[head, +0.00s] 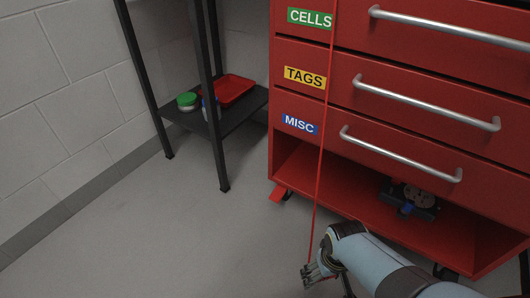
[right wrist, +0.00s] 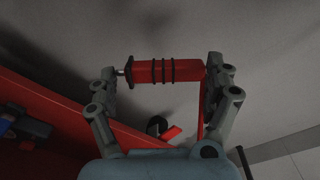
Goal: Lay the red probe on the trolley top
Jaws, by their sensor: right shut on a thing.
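My right gripper (head: 311,274) is low over the floor, in front of the red trolley (head: 300,60). In the right wrist view its fingers are shut on the red probe (right wrist: 168,71), a red cylinder with black bands and a metal tip at the left. The probe lies across between the two fingertips. A thin red lead (head: 322,130) runs from the top of the head view down to this gripper. The trolley shows drawers labelled CELLS, TAGS and MISC; its top is out of view. My left gripper is not in view.
An open lower bay (head: 340,190) of the trolley holds a dark device with a blue part (head: 408,205). At the left stands a black shelf (head: 220,122) with a red tray (head: 232,90) and a green-lidded jar (head: 187,101). The floor between is clear.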

